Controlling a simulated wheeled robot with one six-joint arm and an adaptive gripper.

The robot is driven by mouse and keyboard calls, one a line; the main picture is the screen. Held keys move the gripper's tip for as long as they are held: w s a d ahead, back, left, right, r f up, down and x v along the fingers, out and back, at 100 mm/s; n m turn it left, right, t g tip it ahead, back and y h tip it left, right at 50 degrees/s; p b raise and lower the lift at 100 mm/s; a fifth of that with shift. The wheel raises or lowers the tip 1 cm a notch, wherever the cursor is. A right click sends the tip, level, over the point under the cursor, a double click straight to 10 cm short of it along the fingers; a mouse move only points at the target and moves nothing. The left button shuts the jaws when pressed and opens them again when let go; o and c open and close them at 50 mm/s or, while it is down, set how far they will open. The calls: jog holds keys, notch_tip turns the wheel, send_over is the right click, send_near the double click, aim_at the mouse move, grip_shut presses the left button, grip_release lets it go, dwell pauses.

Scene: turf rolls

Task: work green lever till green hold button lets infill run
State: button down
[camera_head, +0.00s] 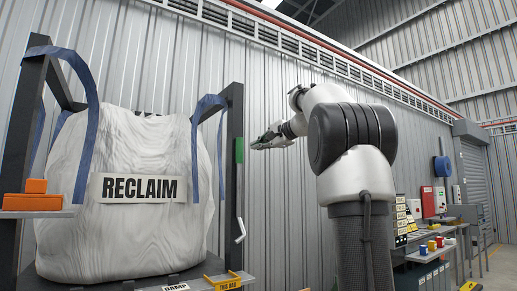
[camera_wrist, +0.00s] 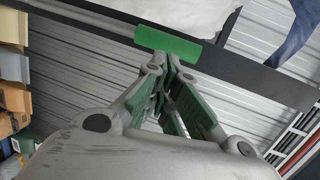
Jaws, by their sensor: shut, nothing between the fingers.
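The green lever grip (camera_head: 239,151) is upright on the dark post to the right of a white bulk bag. A thin rod runs down below it to a white bent end. In the wrist view the green grip (camera_wrist: 168,45) lies just beyond my fingertips. My gripper (camera_head: 255,146) is just right of the grip, pointing left at it. In the wrist view my gripper (camera_wrist: 168,64) is shut with nothing held; I cannot tell whether its tips touch the grip. I cannot pick out a green hold button in either view.
The white bag (camera_head: 140,235) marked RECLAIM hangs by blue straps in a dark frame. Orange blocks (camera_head: 34,195) sit on a ledge at the left. A bench (camera_head: 432,256) with coloured pots stands at the right.

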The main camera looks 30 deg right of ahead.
jog(key=v, duration=0.8)
jog(key=shift+s+r, duration=0.2)
jog(key=shift+r, duration=0.25)
jog(key=s+d+f+n+g+h, duration=0.1)
jog(key=s+d+f+g, duration=0.1)
jog(key=f, duration=0.7)
jog(key=s+d+f+n+g+h, duration=0.2)
jog(key=f, duration=0.7)
jog(key=s+a+f+n+g, duration=0.2)
jog(key=s+a+f+n, duration=0.2)
jog(key=s+a+f, duration=0.2)
jog(key=s+a+f+n+g, duration=0.2)
jog(key=s+a+f+n, duration=0.2)
jog(key=s+f, duration=0.6)
jog(key=s+a+f+n+g, duration=0.2)
jog(key=s+a+f+n, duration=0.2)
jog(key=s+a+f, duration=0.3)
notch_tip(320, 180, down, 6)
jog(key=shift+s+a+r+g+h, duration=0.2)
jog(key=shift+s+a+g+h, duration=0.1)
jog(key=shift+s+a+g, duration=0.15)
